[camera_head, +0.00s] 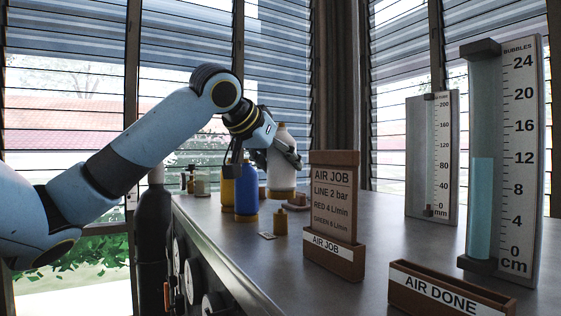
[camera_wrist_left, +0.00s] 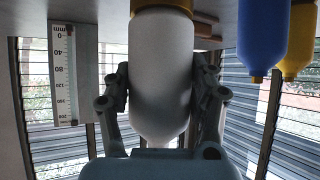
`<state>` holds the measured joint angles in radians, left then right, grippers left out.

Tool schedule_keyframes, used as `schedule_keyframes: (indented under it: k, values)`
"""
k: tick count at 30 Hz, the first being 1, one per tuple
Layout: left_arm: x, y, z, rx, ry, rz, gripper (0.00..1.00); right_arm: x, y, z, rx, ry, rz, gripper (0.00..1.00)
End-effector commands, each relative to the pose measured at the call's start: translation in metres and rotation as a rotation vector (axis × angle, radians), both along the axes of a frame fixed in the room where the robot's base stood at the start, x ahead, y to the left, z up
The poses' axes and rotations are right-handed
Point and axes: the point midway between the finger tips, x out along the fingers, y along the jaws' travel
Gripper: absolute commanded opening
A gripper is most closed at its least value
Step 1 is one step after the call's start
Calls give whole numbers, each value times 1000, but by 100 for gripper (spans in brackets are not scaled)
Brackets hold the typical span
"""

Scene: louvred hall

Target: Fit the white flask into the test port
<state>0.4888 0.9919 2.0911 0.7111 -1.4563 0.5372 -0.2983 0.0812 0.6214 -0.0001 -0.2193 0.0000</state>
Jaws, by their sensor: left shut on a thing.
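The white flask (camera_head: 284,172), with a yellow-brown band at its bottom, stands upright at the back of the bench. It also fills the middle of the left wrist view (camera_wrist_left: 160,75), which shows the scene upside down. My left gripper (camera_head: 277,150) is shut on the flask, with one finger on each side of its body. I cannot tell whether the flask's bottom touches the bench. A small brass fitting (camera_head: 280,222) stands on the bench in front of it; I cannot tell whether this is the test port. My right gripper is not in view.
A blue flask (camera_head: 246,188) and a yellow flask (camera_head: 228,190) stand left of the white one. The AIR JOB sign (camera_head: 334,195), the AIR DONE tray (camera_head: 447,291) and two scaled gauges (camera_head: 508,160) stand to the right. A small card (camera_head: 267,236) lies near the bench edge.

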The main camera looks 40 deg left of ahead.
Motion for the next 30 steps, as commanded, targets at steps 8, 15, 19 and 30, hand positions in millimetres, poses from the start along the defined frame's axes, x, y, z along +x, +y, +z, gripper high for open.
schedule_keyframes:
  k: [8, 15, 19, 30]
  values:
    - [0, 0, -10, 2, -1, 0, 0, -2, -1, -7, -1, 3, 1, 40]
    - [0, 0, -18, 1, -1, -1, 0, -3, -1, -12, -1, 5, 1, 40]
    - [0, 0, -23, 2, -2, 0, 0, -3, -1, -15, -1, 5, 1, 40]
    - [0, 0, -27, 2, -2, 0, 0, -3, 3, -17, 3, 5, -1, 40]
